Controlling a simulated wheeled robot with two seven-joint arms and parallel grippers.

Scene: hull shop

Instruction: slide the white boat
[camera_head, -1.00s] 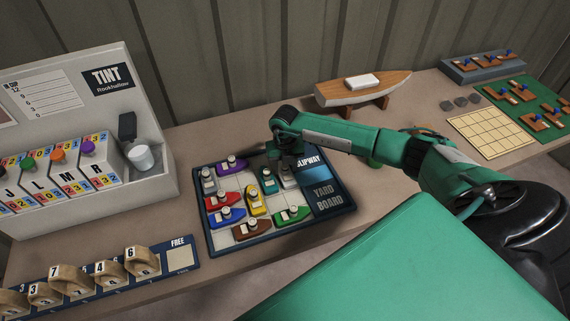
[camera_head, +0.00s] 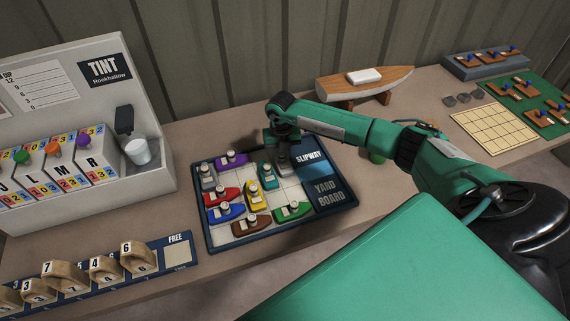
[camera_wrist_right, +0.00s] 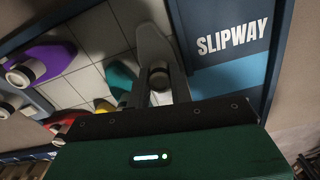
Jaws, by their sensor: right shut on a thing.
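My right gripper (camera_head: 283,146) is over the back right of the yard board's grid, beside the slipway panel. It is shut on the peg of a pale grey-white boat (camera_head: 284,165). In the right wrist view this boat (camera_wrist_right: 152,42) lies along the column bordering the slipway panel (camera_wrist_right: 228,45), and the jaws (camera_wrist_right: 160,90) close around its round peg. The boat appears flat on the board; part of it is hidden under the gripper. A teal boat (camera_head: 268,176) stands just left of it. My left gripper is not in view.
The yard board (camera_head: 334,193) also holds purple (camera_head: 231,158), grey (camera_head: 207,177), red, blue, yellow (camera_head: 257,196), brown and green (camera_head: 292,211) boats. Bare cells show right of the yellow boat. A tint box (camera_head: 152,180) stands left, a model boat (camera_head: 345,90) behind.

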